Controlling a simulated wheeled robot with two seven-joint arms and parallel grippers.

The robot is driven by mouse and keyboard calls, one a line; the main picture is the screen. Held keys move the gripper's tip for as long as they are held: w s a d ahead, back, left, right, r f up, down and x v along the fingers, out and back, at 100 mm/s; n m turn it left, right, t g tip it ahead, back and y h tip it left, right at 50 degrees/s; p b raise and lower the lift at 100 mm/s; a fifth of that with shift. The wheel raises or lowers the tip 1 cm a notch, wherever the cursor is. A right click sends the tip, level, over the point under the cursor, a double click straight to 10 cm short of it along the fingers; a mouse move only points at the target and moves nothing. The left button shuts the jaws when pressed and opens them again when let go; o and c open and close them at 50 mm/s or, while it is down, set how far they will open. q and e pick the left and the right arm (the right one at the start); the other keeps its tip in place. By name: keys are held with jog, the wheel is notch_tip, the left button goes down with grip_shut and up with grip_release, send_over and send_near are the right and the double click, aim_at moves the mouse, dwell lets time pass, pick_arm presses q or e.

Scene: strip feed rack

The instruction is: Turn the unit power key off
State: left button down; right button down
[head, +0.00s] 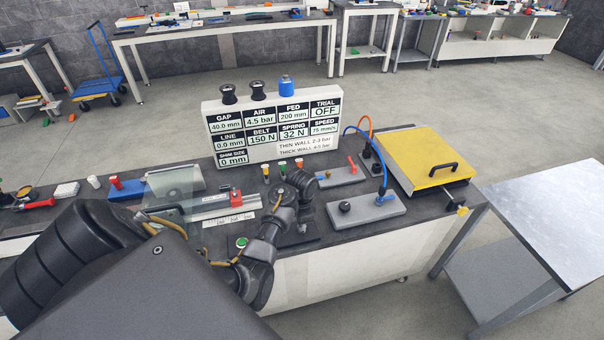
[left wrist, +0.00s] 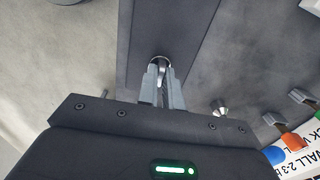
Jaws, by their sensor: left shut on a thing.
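My left gripper (head: 302,222) reaches down over a dark unit (head: 308,240) near the front edge of the bench, largely covered by my own wrist in the head view. In the left wrist view its two grey fingers (left wrist: 162,82) are closed together on a small metallic key (left wrist: 160,64). The key stands in front of a dark panel (left wrist: 178,25). Most of the key is hidden between the fingers, and its turn angle cannot be told. My right gripper is not in view.
A label board (head: 270,130) reading TRIAL OFF stands behind my wrist. A green button (head: 241,242) lies left of the gripper. A grey block with a black knob (head: 366,209) and a yellow-lidded box (head: 425,160) stand to the right. A metal table (head: 555,215) is farther right.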

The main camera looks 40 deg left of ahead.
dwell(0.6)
pick_arm(q)
jog(key=c, duration=1.6)
grip_release()
jog(key=shift+o, duration=0.2)
jog(key=shift+r, duration=0.1)
jog(key=shift+r, duration=0.4)
notch_tip(320, 180, up, 6)
jog(key=shift+s+r+b, duration=0.1)
jog(key=shift+r+b, duration=0.15)
jog(key=shift+b, duration=0.45)
